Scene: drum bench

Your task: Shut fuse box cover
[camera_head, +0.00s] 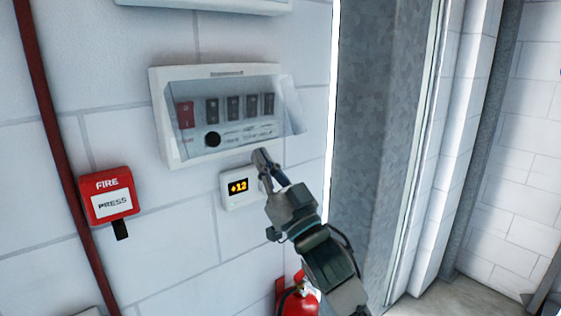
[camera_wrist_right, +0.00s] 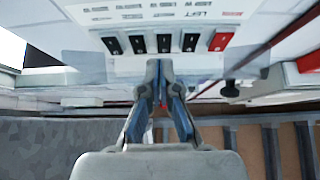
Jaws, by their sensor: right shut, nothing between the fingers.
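The fuse box (camera_head: 166,150) is a white frame on the wall, with one red switch, several black switches and a round black knob inside. Its clear cover (camera_head: 291,108) lies over the switches in the head view. The cover's lower right corner reaches past the frame, so it seems to stand out a little; the exact gap is hard to tell. My right gripper (camera_head: 262,158) is shut and empty, its tips just below the box's lower right edge. In the right wrist view the shut gripper (camera_wrist_right: 158,75) points toward the switch row. My left gripper is not in view.
A small display (camera_head: 238,188) reading +12 sits below the box, beside my gripper. A red fire call box (camera_head: 108,184) and a red pipe (camera_head: 62,150) are at left. A red extinguisher (camera_head: 298,302) stands below. A grey metal column (camera_head: 375,130) is to the right.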

